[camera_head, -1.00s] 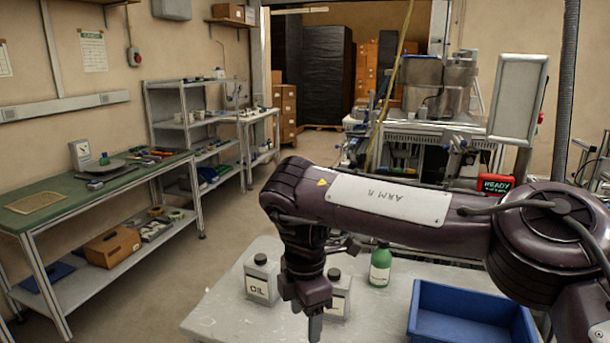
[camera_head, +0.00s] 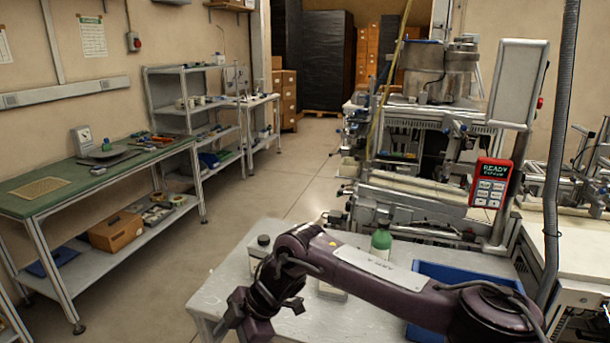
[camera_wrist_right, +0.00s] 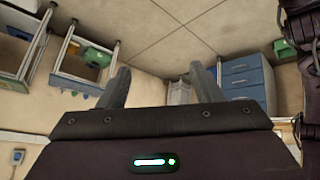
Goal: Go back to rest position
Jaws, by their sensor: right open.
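My right arm reaches in from the right across the pale table (camera_head: 212,292) in the head view. Its wrist end hangs bent at the table's left part. My right gripper (camera_wrist_right: 160,85) shows two fingers apart in the right wrist view, with nothing between them. My left gripper is in neither view.
A grey bottle (camera_head: 258,247) and a green bottle (camera_head: 381,242) stand on the table behind my arm. Another bottle is mostly hidden by it. A blue bin (camera_head: 432,266) is partly covered by my arm. A machine with a red display (camera_head: 491,183) stands beyond.

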